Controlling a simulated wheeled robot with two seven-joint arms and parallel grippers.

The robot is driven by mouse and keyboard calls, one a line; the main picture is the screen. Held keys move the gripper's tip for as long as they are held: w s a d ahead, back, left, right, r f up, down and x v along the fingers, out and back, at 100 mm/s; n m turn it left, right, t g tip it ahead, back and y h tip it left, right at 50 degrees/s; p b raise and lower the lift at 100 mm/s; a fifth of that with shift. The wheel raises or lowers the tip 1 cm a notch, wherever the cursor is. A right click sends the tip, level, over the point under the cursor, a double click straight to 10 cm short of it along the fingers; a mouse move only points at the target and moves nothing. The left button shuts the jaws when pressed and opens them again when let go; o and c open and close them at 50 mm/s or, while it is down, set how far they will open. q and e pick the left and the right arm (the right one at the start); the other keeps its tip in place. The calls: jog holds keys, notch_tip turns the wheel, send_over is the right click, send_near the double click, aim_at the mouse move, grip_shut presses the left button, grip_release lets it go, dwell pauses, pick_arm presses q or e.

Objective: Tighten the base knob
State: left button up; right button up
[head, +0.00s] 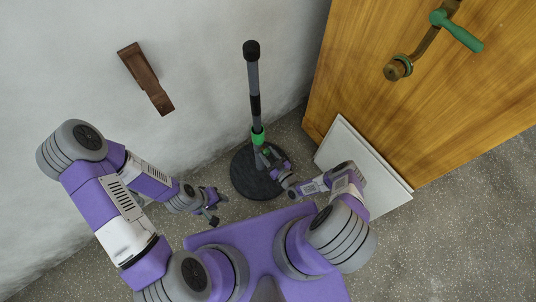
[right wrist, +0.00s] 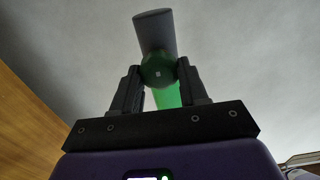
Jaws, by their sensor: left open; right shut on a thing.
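A stand with a round dark base (head: 247,185) is on the speckled floor near the wall. Its grey pole (head: 254,80) rises to a black cap, with a green collar (head: 258,138) low on the pole. My right gripper (head: 268,153) is at the pole just below the collar. In the right wrist view, its two fingers (right wrist: 157,82) are shut on a round dark green knob (right wrist: 158,71), with the grey pole and green collar behind it. My left gripper (head: 209,208) is open and empty, to the left of the base and apart from it.
A wooden door (head: 420,90) with a green-handled crank (head: 457,30) is at the right. A white panel (head: 365,165) lies at its foot. A brown wooden bracket (head: 146,78) is on the wall at the left.

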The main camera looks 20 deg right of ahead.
jog(key=shift+c, duration=0.9)
jog(key=shift+m, duration=0.3)
jog(key=m, duration=0.3)
jog(key=shift+m, duration=0.3)
jog(key=m, duration=0.4)
jog(key=shift+d+m, duration=0.15)
jog(key=shift+m, duration=0.15)
jog(key=m, duration=0.4)
jog(key=shift+w+f+m, duration=0.1)
jog(key=shift+m, duration=0.2)
jog(key=shift+d+f+m, duration=0.1)
jog(key=shift+f+m, duration=0.05)
jog(key=shift+m, duration=2.35)
